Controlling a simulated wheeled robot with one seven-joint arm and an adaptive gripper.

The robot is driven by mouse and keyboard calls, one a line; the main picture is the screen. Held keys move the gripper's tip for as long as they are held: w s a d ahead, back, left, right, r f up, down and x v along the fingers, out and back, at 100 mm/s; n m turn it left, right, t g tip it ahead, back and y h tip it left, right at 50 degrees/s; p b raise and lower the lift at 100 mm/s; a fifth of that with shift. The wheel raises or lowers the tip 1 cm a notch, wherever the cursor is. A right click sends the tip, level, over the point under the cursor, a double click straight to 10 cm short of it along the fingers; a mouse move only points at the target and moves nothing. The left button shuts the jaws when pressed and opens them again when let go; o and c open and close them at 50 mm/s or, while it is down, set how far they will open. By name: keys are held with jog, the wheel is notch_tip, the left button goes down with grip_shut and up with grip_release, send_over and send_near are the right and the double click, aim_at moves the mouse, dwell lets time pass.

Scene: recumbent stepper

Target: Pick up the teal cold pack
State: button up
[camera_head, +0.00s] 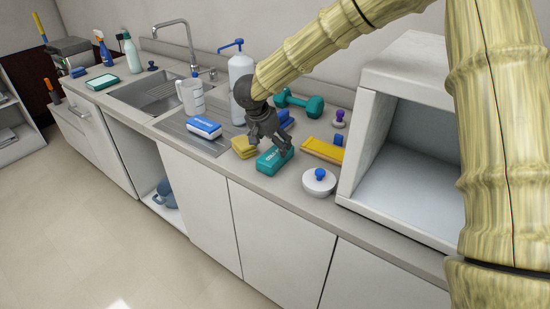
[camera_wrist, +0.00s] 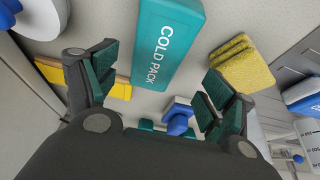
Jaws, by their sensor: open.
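My gripper (camera_head: 272,148) is open and points down just above the cold pack in the head view. In the wrist view my gripper (camera_wrist: 160,85) has its two fingers spread wide with nothing between the pads. I cannot tell whether a finger touches the pack.
A yellow sponge (camera_head: 244,147) sits close left of the pack. A white round lidded container (camera_head: 319,181) and a yellow item (camera_head: 322,151) are to the right. A teal dumbbell (camera_head: 298,102) lies behind. A white open box (camera_head: 372,150) stands at right.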

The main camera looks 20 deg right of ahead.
aim_at(275, 153)
jog(key=shift+s+p+x, duration=0.15)
jog(key=shift+s+x, duration=0.05)
jog(key=shift+x, duration=0.75)
jog(key=shift+s+p+x, duration=0.15)
jog(key=shift+p+x, duration=0.05)
jog(key=shift+x, duration=0.8)
jog(key=shift+s+p+x, duration=0.15)
jog(key=shift+s+x, duration=0.05)
jog(key=shift+x, duration=0.75)
jog(key=shift+a+f, duration=0.1)
jog(key=shift+f, duration=0.05)
jog(key=c, duration=1.4)
